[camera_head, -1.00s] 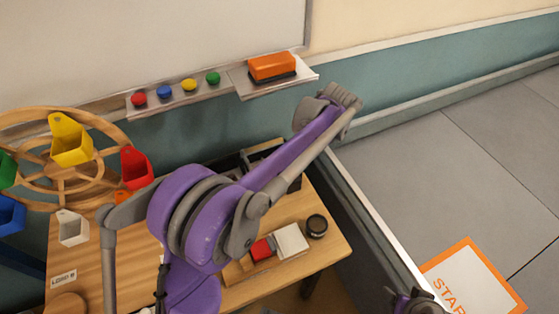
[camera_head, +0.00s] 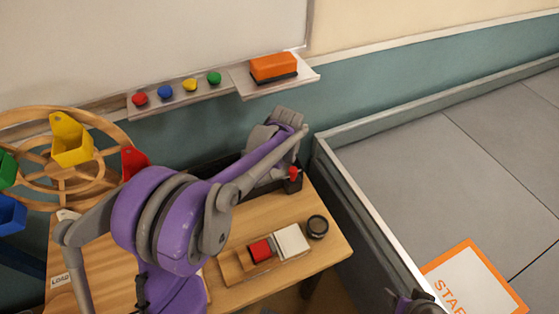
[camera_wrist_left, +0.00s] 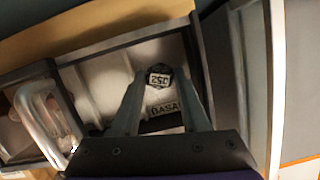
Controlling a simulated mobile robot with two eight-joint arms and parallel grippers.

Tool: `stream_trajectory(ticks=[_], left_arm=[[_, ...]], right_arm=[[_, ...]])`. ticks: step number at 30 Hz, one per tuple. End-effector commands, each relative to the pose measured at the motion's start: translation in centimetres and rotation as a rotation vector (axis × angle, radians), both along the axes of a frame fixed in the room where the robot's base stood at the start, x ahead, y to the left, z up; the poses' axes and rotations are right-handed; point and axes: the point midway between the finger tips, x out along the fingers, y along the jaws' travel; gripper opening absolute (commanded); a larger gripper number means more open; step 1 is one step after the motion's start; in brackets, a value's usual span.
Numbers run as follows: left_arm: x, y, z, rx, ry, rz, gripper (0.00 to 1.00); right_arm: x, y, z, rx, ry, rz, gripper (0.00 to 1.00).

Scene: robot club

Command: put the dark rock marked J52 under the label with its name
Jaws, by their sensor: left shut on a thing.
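The dark rock (camera_wrist_left: 158,78) with a white J52 tag shows in the left wrist view, between the fingertips of my left gripper (camera_wrist_left: 159,77). That gripper is shut on it, inside or just over a light-floored tray compartment. I cannot tell if the rock touches the floor. A label beginning BASA (camera_wrist_left: 165,111) lies just below the rock in that view, its right end hidden by a finger. In the head view my left gripper (camera_head: 268,145) reaches down at the dark tray (camera_head: 228,164), and my arm hides the rock.
A neighbouring compartment holds a silver curved thing (camera_wrist_left: 45,110). On the table stand a wooden holder with a red block (camera_head: 260,250) and a white block (camera_head: 292,241), and a black round thing (camera_head: 317,226). A low grey wall (camera_head: 365,220) runs along the right.

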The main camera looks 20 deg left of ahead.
Motion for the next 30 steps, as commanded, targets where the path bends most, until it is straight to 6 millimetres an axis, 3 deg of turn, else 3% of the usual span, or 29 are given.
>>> stream_trajectory(ticks=[14, 15, 16, 17, 26, 30], left_arm=[[0.0, 0.0, -1.3, 0.0, 0.0, 0.0, 0.0], [0.0, 0.0, -1.3, 0.0, 0.0, 0.0, 0.48], [0.0, 0.0, -1.2, 0.0, 0.0, 0.0, 0.54], [0.0, 0.0, -1.2, 0.0, 0.0, 0.0, 0.57], [0.0, 0.0, -1.0, 0.0, 0.0, 0.0, 0.57], [-0.3, -0.2, 0.3, 0.0, 0.0, 0.0, 0.57]], right_arm=[[-0.1, 0.0, -0.4, 0.0, 0.001, 0.0, 0.72], [0.0, 0.0, -0.4, 0.0, 0.001, 0.0, 0.72], [0.0, 0.0, -0.4, 0.0, 0.001, 0.0, 0.72], [0.0, 0.0, -0.3, 0.0, 0.001, 0.0, 0.72], [0.0, 0.0, -0.2, 0.0, 0.001, 0.0, 0.72], [0.0, 0.0, 0.1, 0.0, 0.0, 0.0, 0.72]])
